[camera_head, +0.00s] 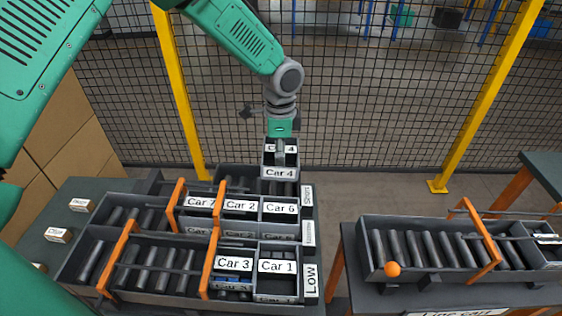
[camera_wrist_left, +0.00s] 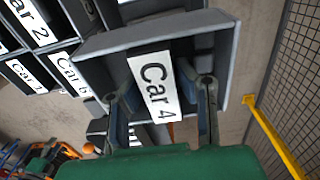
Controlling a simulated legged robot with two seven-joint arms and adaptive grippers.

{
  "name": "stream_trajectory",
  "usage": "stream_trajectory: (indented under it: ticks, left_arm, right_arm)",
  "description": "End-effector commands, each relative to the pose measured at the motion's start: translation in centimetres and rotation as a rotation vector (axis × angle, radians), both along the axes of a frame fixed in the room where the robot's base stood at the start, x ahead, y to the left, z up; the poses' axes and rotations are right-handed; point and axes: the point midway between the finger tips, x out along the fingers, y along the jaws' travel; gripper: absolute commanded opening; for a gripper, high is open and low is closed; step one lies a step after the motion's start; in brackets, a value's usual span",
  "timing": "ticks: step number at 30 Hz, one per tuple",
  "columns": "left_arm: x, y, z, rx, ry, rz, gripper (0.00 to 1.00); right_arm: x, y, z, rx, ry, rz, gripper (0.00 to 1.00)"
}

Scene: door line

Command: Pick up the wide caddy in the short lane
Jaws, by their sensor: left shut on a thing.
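My left gripper (camera_head: 280,139) is shut on the grey caddy labelled Car 4 (camera_head: 280,173), at the far right end of the lane rack. In the left wrist view, the fingers of the gripper (camera_wrist_left: 161,108) stand on either side of the Car 4 label, and the caddy (camera_wrist_left: 222,60) fills the middle. The caddy appears to be above the neighbouring caddies, with floor showing beside it; its exact height is hard to tell. The sign reading Short (camera_head: 307,197) is at the right end of the far lane. My right gripper is not in view.
Caddies Car 7 (camera_head: 198,202), Car 2 (camera_head: 240,206), Car 6 (camera_head: 279,208), Car 3 (camera_head: 233,264) and Car 1 (camera_head: 278,267) sit in the rack. Orange bars (camera_head: 117,258) cross the lanes. A roller tray (camera_head: 372,275) stands at right. A mesh fence (camera_head: 350,110) rises behind.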

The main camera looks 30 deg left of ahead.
Motion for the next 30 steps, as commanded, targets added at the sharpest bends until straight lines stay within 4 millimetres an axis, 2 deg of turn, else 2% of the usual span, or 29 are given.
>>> stream_trajectory:
  ticks: [3, 15, 30]
  left_arm:
    - [0.0, 0.0, 1.5, 0.001, -0.002, -0.001, 0.0]
    - [0.1, 0.0, 4.4, 0.0, -0.002, 0.0, 0.0]
    - [-0.5, -0.1, 4.4, 0.0, 0.0, 0.0, 0.0]
  right_arm:
    - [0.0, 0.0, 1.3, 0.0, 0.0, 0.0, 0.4]
    - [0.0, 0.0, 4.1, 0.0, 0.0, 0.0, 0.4]
    - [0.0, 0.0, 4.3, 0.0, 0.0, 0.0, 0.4]
